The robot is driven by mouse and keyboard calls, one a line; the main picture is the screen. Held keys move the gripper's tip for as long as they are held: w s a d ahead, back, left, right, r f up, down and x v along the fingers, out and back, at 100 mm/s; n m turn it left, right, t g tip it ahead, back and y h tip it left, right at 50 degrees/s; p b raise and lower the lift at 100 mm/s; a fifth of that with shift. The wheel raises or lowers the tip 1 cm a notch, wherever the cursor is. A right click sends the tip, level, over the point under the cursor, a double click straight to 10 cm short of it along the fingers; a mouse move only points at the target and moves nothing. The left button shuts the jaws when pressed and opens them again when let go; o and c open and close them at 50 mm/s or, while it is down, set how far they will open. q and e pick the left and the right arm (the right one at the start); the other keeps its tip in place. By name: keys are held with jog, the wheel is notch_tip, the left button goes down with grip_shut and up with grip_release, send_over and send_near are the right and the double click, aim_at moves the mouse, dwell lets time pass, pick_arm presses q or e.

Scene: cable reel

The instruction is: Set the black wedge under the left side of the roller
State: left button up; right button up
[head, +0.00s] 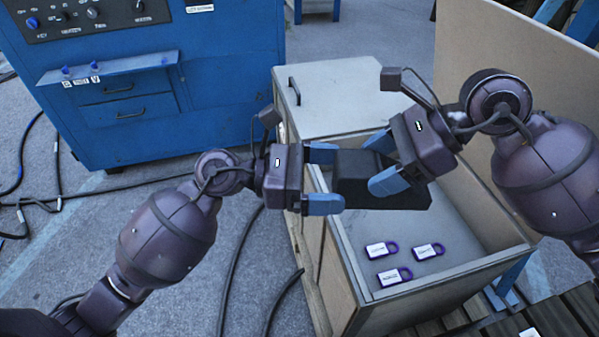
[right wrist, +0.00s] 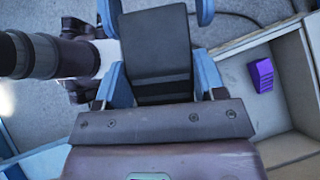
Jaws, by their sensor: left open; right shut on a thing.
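The black wedge (head: 358,178) is held in the air over the open wooden box, between my two grippers. My right gripper (head: 384,160) is shut on its right part. The right wrist view shows the wedge (right wrist: 155,45) between the blue fingers of my right gripper (right wrist: 162,80). My left gripper (head: 322,178) is open, with its blue fingers on either side of the wedge's left end. I cannot tell whether they touch it. I cannot make out the roller in either view.
The wooden box (head: 340,280) holds several purple padlock-shaped tags with white labels (head: 388,276). A purple ridged object (right wrist: 261,75) shows in the right wrist view. A blue control cabinet (head: 230,75) stands back left. Black cables (head: 238,260) lie on the floor.

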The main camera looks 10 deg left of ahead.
pick_arm(q)
jog(key=shift+w+d, duration=0.15)
jog(key=shift+d, duration=1.2)
jog(key=c, duration=1.3)
jog(key=shift+c, duration=0.3)
pick_arm(e)
jog(key=o, duration=1.3)
jog(key=shift+o, duration=0.2)
